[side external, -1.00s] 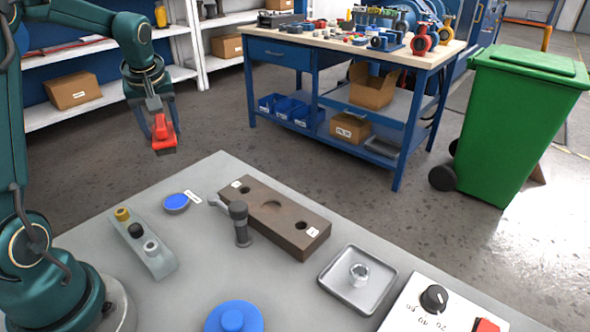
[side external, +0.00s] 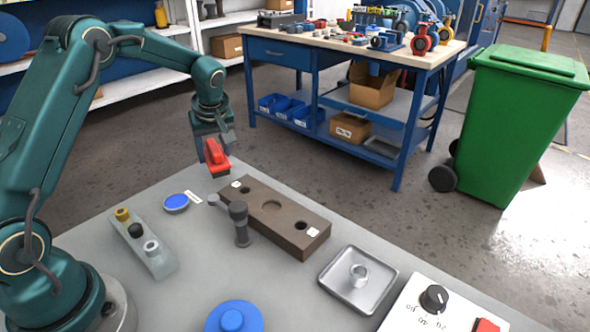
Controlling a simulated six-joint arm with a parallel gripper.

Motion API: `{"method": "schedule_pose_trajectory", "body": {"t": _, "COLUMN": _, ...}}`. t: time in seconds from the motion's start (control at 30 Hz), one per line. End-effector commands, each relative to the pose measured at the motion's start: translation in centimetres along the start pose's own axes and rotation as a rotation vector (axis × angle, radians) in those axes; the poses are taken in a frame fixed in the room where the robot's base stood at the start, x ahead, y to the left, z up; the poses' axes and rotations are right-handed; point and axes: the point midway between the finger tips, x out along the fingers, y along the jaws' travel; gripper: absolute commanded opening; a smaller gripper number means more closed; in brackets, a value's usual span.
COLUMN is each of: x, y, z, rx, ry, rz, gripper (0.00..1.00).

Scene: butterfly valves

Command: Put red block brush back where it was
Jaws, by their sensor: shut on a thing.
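The red block brush (side external: 216,157) is held in my gripper (side external: 214,143), which is shut on it. The brush has a red body with a dark underside. The fingers partly cover the top of the brush. A gap below the brush is hard to judge from this view.
A grey lever handle (side external: 240,222) stands beside the brown block. A blue round dish (side external: 176,203), a grey rack with knobs (side external: 145,245), a metal tray with a nut (side external: 358,280), a blue knob (side external: 233,318) and a dial panel (side external: 432,302) are on the table.

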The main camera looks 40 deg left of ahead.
Motion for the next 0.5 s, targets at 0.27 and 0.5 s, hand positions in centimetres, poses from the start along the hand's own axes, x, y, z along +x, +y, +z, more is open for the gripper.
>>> {"method": "schedule_pose_trajectory", "body": {"t": 0.27, "x": 2.9, "y": -0.1, "z": 1.2, "rx": 0.001, "ry": -0.002, "rz": 0.000, "gripper": 0.07}}
{"method": "schedule_pose_trajectory", "body": {"t": 0.5, "x": 2.9, "y": 0.0, "z": 1.2, "rx": 0.001, "ry": -0.001, "rz": 0.001, "gripper": 0.07}}
